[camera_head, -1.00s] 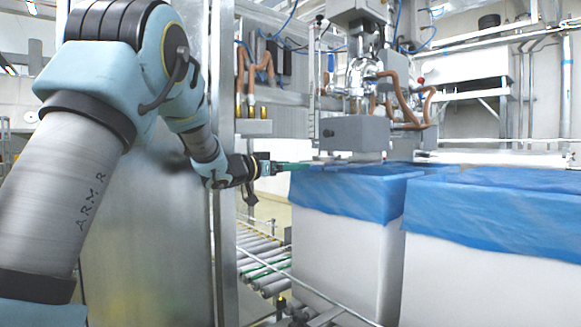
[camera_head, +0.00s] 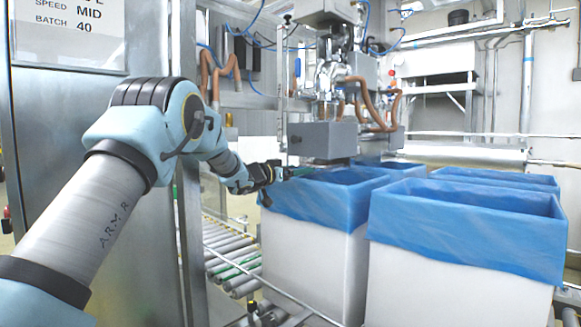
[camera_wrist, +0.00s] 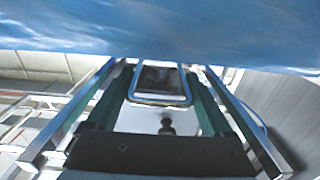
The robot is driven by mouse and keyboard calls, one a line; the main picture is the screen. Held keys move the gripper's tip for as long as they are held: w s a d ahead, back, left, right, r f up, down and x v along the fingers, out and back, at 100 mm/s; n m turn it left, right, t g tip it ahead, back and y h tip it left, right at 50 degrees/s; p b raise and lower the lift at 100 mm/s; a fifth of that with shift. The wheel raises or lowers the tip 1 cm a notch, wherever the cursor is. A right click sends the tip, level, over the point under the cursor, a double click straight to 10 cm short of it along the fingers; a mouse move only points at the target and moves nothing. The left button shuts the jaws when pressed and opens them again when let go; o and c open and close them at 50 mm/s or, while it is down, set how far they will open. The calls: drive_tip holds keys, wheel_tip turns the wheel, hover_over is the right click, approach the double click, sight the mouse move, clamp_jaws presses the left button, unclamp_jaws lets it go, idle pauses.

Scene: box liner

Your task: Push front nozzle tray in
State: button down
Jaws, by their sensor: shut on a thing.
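My gripper (camera_head: 284,174) reaches from the left to the near-left rim of a blue-lined box, just below the grey nozzle block (camera_head: 322,139). In the wrist view, its two green fingers (camera_wrist: 160,96) stand on either side of a pale metal frame with a dark middle, which I take for the front nozzle tray (camera_wrist: 160,100). The fingers are shut on it. In the head view the tray is small and mostly hidden by the gripper and the liner. How far in it sits cannot be told.
The white box with blue liner (camera_head: 310,250) stands on the roller conveyor (camera_head: 232,255). Another lined box (camera_head: 455,285) stands close on the right, with more behind. A steel cabinet (camera_head: 90,120) stands behind my arm. Hoses and pipes hang around the nozzle head.

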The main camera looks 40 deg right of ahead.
drive_tip(key=shift+s+d+r, duration=0.1)
drive_tip(key=shift+s+d, duration=0.1)
drive_tip(key=shift+d, duration=0.2)
drive_tip(key=shift+c, duration=0.9)
unclamp_jaws()
drive_tip(key=shift+o, duration=0.7)
drive_tip(key=shift+d, duration=0.15)
drive_tip(key=shift+a, duration=0.2)
drive_tip(key=s+a+b, duration=0.2)
drive_tip(key=a+b, duration=0.1)
drive_tip(key=a, duration=0.7)
drive_tip(key=shift+a+b, duration=0.15)
drive_tip(key=shift+b, duration=0.2)
drive_tip(key=shift+w, duration=0.1)
